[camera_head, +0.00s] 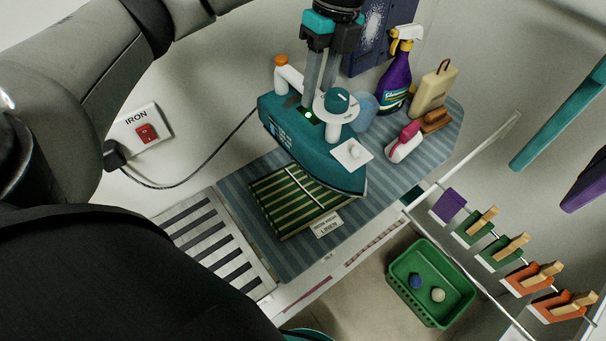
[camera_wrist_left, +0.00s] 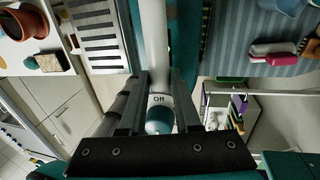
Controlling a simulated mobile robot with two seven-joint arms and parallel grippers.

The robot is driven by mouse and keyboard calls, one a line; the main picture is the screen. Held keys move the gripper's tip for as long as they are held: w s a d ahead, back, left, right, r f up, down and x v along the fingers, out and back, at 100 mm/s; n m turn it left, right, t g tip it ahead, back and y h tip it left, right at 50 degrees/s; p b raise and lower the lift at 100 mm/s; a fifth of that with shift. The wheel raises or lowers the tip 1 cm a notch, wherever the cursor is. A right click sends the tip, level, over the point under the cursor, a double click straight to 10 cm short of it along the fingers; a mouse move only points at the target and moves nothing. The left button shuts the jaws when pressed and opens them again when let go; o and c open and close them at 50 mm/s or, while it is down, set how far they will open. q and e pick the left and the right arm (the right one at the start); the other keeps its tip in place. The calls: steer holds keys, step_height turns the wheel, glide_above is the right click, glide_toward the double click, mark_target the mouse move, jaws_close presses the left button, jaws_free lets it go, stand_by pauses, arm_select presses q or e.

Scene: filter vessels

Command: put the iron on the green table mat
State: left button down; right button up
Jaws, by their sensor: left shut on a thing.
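The teal iron (camera_head: 315,150) has a white handle and a dial, and hangs over or rests at the back edge of the green striped mat (camera_head: 285,215); I cannot tell whether they touch. Its pointed end faces the lower right. My left gripper (camera_head: 322,98) is shut on the iron's handle from above. In the left wrist view the gripper (camera_wrist_left: 155,100) has its fingers on both sides of the white handle (camera_wrist_left: 156,45), by the dial marked "Off" (camera_wrist_left: 160,118). The iron hides the mat's back part. My right gripper is not in view.
The blue striped board (camera_head: 400,180) bears a pink-and-white brush (camera_head: 404,142), a purple spray bottle (camera_head: 397,80) and a cream bottle (camera_head: 434,88). A cord runs to the wall plate (camera_head: 138,132). A slatted rack (camera_head: 205,240) lies left. A green basket (camera_head: 432,283) stands lower right.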

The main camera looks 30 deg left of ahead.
mark_target(320, 125)
arm_select(q)
steer(key=r+m+p, duration=0.1)
steer(key=m, duration=0.1)
steer(key=a+r+m+p, duration=0.1)
steer(key=m, duration=0.1)
steer(key=r+m+t+y+p, duration=0.1)
steer(key=m, duration=0.2)
steer(key=shift+w+a+r, duration=0.25)
steer(key=shift+w+a, duration=0.05)
steer(key=shift+w, duration=0.1)
steer(key=m+p, duration=0.1)
steer(key=r+m+p, duration=0.1)
steer(key=m, duration=0.1)
steer(key=a+m, duration=0.1)
steer(key=shift+w+r+m+t+p, duration=0.15)
steer(key=shift+r+m+t+p, duration=0.15)
steer(key=shift+r+t+p, duration=0.1)
steer(key=shift+a+r+m+p, duration=0.25)
steer(key=shift+m+p, duration=0.05)
steer(key=shift+m, duration=0.5)
steer(key=shift+f, duration=0.1)
step_height(320, 125, down, 20)
steer(key=shift+w+r, duration=0.1)
steer(key=c, duration=0.6)
jaws_free()
steer(key=shift+f, duration=0.25)
